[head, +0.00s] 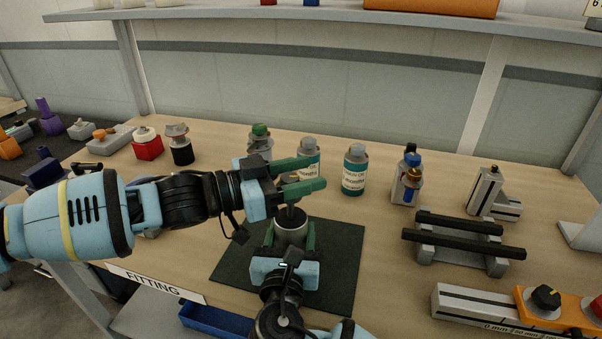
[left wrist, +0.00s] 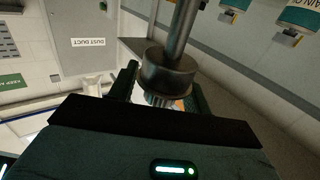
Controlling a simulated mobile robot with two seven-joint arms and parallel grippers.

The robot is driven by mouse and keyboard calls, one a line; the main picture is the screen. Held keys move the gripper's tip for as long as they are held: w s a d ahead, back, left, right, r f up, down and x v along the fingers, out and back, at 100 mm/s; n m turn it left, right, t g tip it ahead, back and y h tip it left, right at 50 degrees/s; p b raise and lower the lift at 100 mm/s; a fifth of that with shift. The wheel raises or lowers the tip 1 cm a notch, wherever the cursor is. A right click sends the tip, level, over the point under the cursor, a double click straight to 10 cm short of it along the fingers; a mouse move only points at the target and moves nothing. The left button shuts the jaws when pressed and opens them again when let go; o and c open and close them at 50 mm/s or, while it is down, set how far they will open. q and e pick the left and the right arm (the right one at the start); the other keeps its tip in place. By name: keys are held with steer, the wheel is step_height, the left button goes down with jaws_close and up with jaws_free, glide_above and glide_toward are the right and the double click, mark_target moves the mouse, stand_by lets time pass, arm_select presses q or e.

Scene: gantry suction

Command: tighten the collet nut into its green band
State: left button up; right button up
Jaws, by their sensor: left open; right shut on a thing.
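A grey metal cylinder (head: 291,229) stands upright on the dark mat (head: 340,262), with a thin shaft rising from it. My right gripper (head: 290,236) has its green fingers on both sides of this cylinder and is shut on it. My left gripper (head: 308,175) is open above it, its green fingers on either side of the upper part of the shaft. In the left wrist view, a dark round metal piece (left wrist: 168,72) with a ribbed edge, perhaps the collet nut, sits between the open fingers on a thick shaft (left wrist: 184,28). I cannot make out the green band.
Two teal-labelled bottles (head: 355,170) stand behind my left gripper. A grey rack with black bars (head: 463,238) stands to the right, near an orange and grey fixture (head: 540,300). A red-based part (head: 147,146) is at the back left. A blue tray (head: 215,322) lies below the front edge.

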arm_select(q)
steer(key=shift+c, duration=0.2)
steer(key=c, duration=1)
steer(key=shift+o, duration=0.2)
steer(key=shift+n+t, duration=0.3)
steer(key=shift+t, duration=0.2)
steer(key=shift+d+n+t+y, duration=0.2)
steer(key=shift+n+t+y, duration=0.9)
steer(key=shift+t, duration=0.5)
steer(key=shift+w+a+n+t+y, duration=0.1)
steer(key=shift+a+n+t+y, duration=0.05)
steer(key=shift+n+t+y, duration=0.35)
steer(key=shift+w+a+n+t+y, duration=0.1)
steer(key=shift+n+t+y, duration=0.2)
steer(key=shift+n+t, duration=0.25)
steer(key=o, duration=1)
steer(key=shift+w+a+t, duration=0.1)
steer(key=shift+a+t, duration=0.05)
steer(key=shift+t, duration=0.1)
